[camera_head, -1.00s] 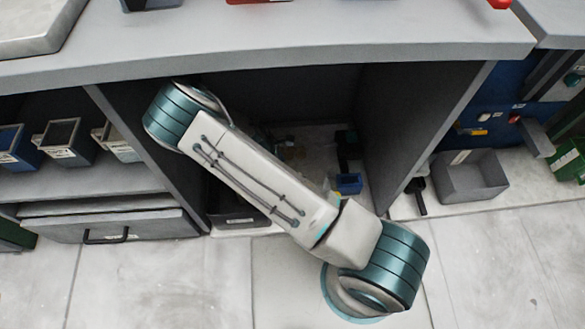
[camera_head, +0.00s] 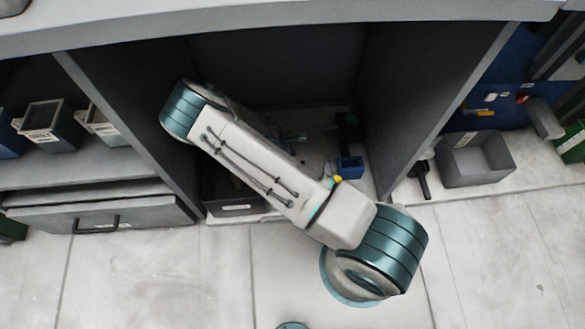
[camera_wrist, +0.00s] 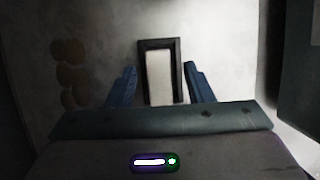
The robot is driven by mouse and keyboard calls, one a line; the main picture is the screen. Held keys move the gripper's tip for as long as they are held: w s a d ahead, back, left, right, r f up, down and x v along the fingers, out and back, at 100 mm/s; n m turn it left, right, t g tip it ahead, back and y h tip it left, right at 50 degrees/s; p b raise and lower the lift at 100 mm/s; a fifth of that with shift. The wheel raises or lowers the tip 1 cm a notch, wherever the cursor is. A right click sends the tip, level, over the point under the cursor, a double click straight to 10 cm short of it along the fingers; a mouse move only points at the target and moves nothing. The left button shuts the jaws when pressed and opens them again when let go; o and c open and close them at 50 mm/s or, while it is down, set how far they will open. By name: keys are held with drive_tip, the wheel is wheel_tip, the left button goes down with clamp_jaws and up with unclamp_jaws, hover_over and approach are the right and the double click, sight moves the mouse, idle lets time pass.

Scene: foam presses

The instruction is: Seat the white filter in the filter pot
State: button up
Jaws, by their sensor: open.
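In the wrist view my gripper (camera_wrist: 160,78) is open, its two blue fingers apart with nothing held between them. Ahead of the fingertips, in line with the gap, is a dark upright rectangular frame (camera_wrist: 176,70) with a pale inside. I cannot tell whether this is the filter pot, or whether the pale part is the white filter or just the surface behind. In the head view my arm reaches across the opening under the bench, and my gripper does not show there. Neither the white filter nor the filter pot can be made out clearly in the head view.
The bench (camera_head: 300,28) overhangs a dark recess with side walls close to my arm. Inside is a small blue bin (camera_head: 350,168). A grey bin (camera_head: 476,160) stands at right, shelf bins (camera_head: 48,125) at left. A dark block (camera_wrist: 300,70) borders the wrist view's right.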

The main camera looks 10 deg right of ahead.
drive_tip(key=shift+b+x, duration=0.3)
drive_tip(key=shift+x, duration=0.95)
clamp_jaws()
drive_tip(key=shift+r, duration=0.15)
